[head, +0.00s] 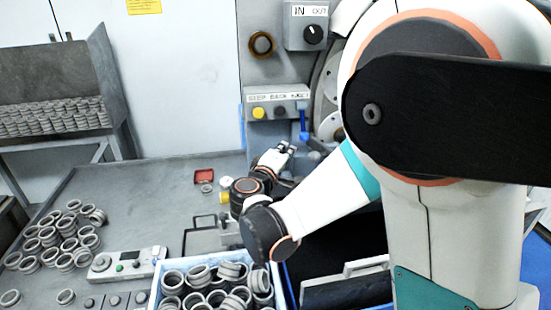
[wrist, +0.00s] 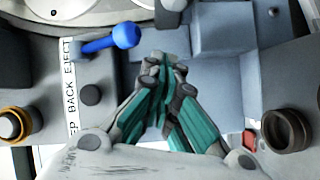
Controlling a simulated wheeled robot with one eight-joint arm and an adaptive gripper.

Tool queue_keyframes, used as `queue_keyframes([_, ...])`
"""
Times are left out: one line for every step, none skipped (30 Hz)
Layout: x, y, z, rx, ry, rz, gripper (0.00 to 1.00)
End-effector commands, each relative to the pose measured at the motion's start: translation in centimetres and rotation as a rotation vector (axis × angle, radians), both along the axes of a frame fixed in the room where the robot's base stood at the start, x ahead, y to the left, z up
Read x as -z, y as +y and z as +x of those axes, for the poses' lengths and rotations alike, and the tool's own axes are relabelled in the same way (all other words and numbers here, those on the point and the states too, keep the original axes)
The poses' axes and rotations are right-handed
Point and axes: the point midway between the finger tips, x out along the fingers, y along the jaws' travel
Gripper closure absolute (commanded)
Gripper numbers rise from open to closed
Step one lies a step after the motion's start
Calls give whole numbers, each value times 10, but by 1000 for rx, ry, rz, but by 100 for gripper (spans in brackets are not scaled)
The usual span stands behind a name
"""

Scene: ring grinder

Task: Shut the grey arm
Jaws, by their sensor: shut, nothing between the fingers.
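My gripper (head: 287,147) is in front of the grinder's control panel, low and left of the wheel housing; it also shows in the wrist view (wrist: 162,62). Its teal-padded fingers are together, with nothing between them. Grey machine parts (wrist: 218,48) lie behind and right of the fingertips in the wrist view. I cannot tell for certain which of them is the grey arm, or how far it stands open. My own arm and gripper hide part of this area in the head view. I cannot tell whether the fingertips touch anything.
A blue-knobbed lever (wrist: 122,36) sticks out close to the fingertips, left of them in the wrist view. Panel buttons (head: 258,113) are nearby. A blue-rimmed crate of rings (head: 158,292) stands below my arm. Loose rings (head: 60,240) lie on the left table.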

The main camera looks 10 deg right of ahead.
Motion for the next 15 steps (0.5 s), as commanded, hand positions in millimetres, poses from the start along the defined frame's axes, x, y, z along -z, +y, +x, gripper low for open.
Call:
queue_keyframes([5,-9,-5,3,0,1,100])
queue_keyframes([6,-13,-7,3,0,1,100])
queue_keyframes([7,-17,-9,3,0,1,100])
queue_keyframes([8,-20,-9,3,0,1,100])
queue_keyframes([9,-22,-10,2,0,1,100])
queue_keyframes([9,-25,-11,2,0,1,100])
queue_keyframes([10,-26,-12,1,0,1,100])
queue_keyframes([10,-27,-12,1,0,1,100])
queue_keyframes([10,-29,-13,1,0,1,100])
queue_keyframes([10,-29,-13,1,0,1,100])
queue_keyframes([10,-29,-13,1,1,1,100])
queue_keyframes([10,-30,-13,1,1,1,100])
queue_keyframes([10,-30,-13,1,1,1,100])
queue_keyframes([10,-30,-13,1,1,1,100])
queue_keyframes([10,-30,-13,1,1,1,100])
